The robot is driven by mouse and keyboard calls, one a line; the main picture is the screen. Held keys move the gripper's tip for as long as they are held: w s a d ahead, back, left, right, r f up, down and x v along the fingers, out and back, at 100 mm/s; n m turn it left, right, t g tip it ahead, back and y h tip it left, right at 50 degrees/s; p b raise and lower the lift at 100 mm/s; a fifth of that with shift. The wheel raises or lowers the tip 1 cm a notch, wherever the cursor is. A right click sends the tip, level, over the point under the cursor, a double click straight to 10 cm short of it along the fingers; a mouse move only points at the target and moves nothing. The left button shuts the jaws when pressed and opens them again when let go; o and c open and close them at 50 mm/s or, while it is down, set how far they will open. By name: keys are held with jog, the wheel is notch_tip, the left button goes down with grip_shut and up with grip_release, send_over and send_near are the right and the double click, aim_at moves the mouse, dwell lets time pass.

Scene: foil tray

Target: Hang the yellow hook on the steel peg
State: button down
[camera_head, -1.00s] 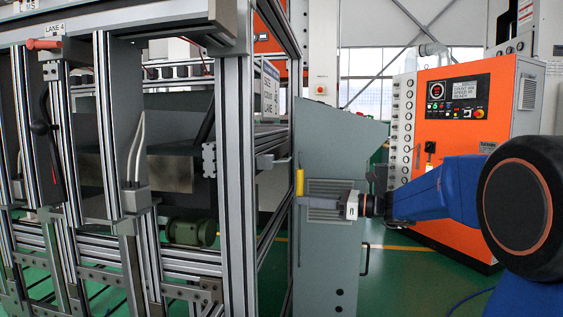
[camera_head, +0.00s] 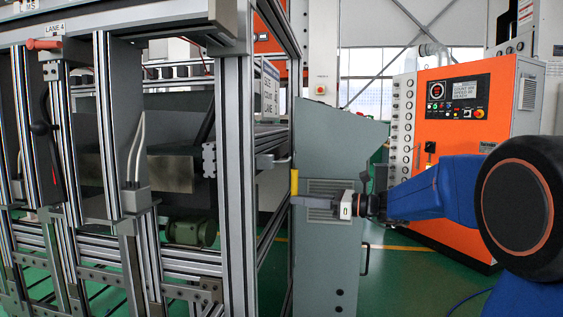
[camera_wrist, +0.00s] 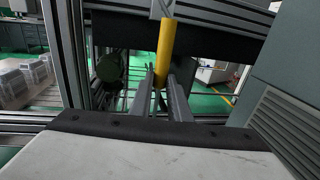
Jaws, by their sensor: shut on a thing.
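The yellow hook (camera_head: 294,183) is upright beside the right-hand post of the aluminium frame in the head view. My gripper (camera_head: 296,201) is shut on its lower end. In the wrist view the yellow hook (camera_wrist: 166,48) rises from between my gripper's two fingers (camera_wrist: 160,95) and leans slightly right toward its top. A small pale metal piece (camera_head: 272,161) by the post, just left of and above the hook, looks like the steel peg. In the wrist view a metal piece (camera_wrist: 161,9) shows at the hook's upper end. I cannot tell whether hook and peg touch.
The aluminium frame (camera_head: 240,200) with upright posts fills the left. A grey-green cabinet (camera_head: 340,150) stands close behind and right of my gripper. An orange control cabinet (camera_head: 455,120) is further right. Green floor (camera_head: 400,275) is open at the lower right.

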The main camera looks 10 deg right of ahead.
jog(key=shift+s+x, duration=0.25)
jog(key=shift+x, duration=1.6)
jog(key=shift+a+f, duration=0.15)
jog(key=shift+f, duration=0.9)
dwell(1.3)
jog(key=c, duration=1.6)
grip_release()
